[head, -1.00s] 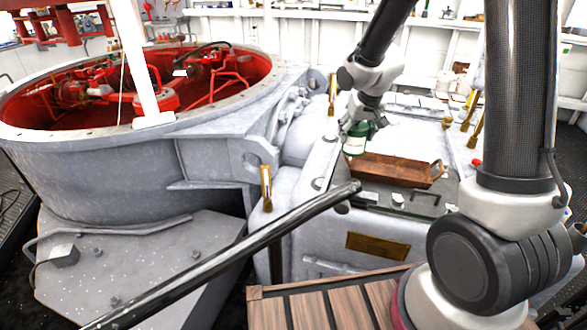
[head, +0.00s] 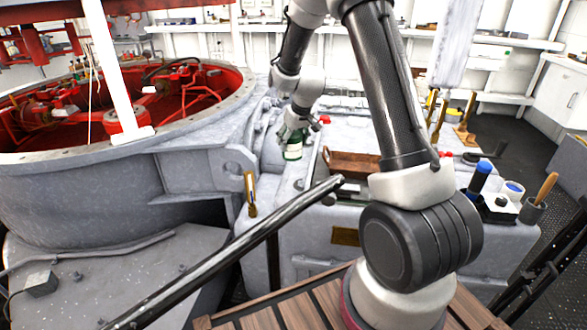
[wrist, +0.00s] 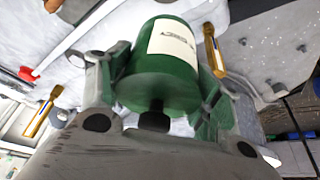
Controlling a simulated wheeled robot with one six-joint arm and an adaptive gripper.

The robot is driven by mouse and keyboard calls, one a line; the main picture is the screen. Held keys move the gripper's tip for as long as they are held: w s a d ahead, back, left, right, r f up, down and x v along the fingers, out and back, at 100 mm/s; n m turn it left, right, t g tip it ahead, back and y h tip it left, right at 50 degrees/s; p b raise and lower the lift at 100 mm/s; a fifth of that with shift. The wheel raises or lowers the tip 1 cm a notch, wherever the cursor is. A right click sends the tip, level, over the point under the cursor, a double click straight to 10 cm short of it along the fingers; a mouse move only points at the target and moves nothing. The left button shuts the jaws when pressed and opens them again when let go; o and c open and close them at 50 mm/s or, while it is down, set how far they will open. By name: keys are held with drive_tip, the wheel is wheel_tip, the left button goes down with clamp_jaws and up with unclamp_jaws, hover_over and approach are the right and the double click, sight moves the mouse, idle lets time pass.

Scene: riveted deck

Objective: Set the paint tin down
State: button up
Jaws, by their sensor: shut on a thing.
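The paint tin (head: 293,152) is green with a white label. My gripper (head: 293,134) is shut on it, with the arm reaching down from above. In the wrist view the tin (wrist: 165,75) sits between the two fingers, its label partly showing. In the head view the tin is left of the wooden tray, near the left edge of the grey housing top. I cannot tell whether its base touches a surface.
The brown wooden tray (head: 352,162) lies on the grey housing, partly behind my arm. A black bar (head: 235,250) crosses in front. A brass fitting (head: 250,193) stands at left. Blue-topped containers (head: 480,176) and a brush pot (head: 533,208) stand at right.

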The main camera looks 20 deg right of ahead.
sight(293, 154)
drive_tip(key=shift+w+d+f, duration=0.25)
drive_tip(key=shift+w+d, duration=0.05)
drive_tip(key=shift+w, duration=0.1)
drive_tip(key=f, duration=0.6)
drive_tip(key=shift+w+d+f, duration=0.1)
drive_tip(key=shift+w+d, duration=0.1)
drive_tip(key=shift+w, duration=0.05)
drive_tip(key=shift+f, duration=2.05)
drive_tip(key=shift+f, duration=0.1)
drive_tip(key=o, duration=1.5)
drive_tip(key=shift+f, duration=0.1)
